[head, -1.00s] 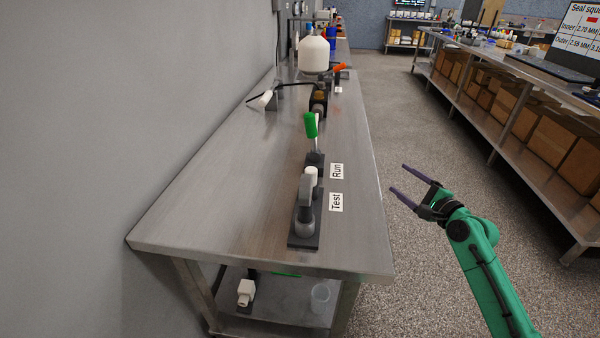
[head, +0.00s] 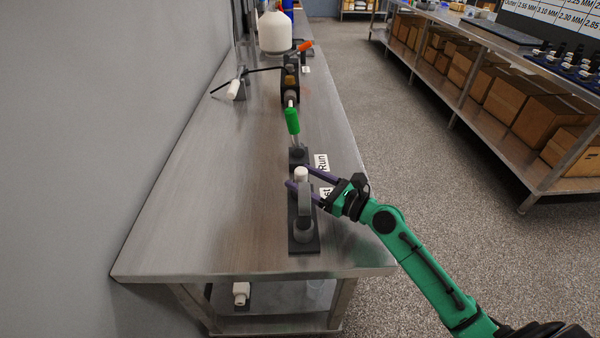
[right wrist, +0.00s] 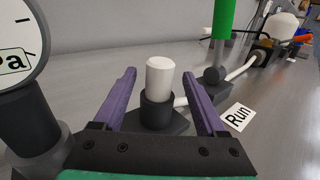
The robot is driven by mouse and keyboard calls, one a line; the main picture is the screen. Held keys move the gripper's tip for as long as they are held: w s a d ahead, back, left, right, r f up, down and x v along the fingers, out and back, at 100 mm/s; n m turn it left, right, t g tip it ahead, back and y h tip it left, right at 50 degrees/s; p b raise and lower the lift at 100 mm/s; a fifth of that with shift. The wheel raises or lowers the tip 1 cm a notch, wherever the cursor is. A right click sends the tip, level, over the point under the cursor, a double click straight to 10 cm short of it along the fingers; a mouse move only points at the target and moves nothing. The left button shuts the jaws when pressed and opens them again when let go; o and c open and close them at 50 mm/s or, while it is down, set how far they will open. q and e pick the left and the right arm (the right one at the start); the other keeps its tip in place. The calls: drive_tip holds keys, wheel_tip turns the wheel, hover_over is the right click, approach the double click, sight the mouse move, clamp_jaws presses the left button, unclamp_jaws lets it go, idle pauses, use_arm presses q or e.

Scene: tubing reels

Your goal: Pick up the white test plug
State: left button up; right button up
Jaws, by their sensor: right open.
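The white test plug (head: 301,174) is a short white cylinder standing upright in a dark holder on the metal bench, beside a grey gauge (head: 304,207). In the right wrist view the plug (right wrist: 159,78) rises from its black socket (right wrist: 157,112). My right gripper (head: 297,176) is open, with its purple fingers reaching in from the right at the plug. In the right wrist view one finger is on each side of the plug, with visible gaps between. My left gripper is not in view.
A green-handled valve (head: 292,121) stands just behind the plug, with a "Run" label (right wrist: 238,117) beside it. A white bottle (head: 274,33) and a white-handled part (head: 234,89) are farther back. The left side of the bench top (head: 190,200) is clear.

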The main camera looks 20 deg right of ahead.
drive_tip(key=p+x, duration=0.1)
drive_tip(key=x, duration=0.3)
drive_tip(key=shift+r, duration=0.15)
clamp_jaws()
wheel_tip(320, 180, up, 20)
drive_tip(key=p, duration=0.3)
drive_tip(key=shift+p, duration=0.3)
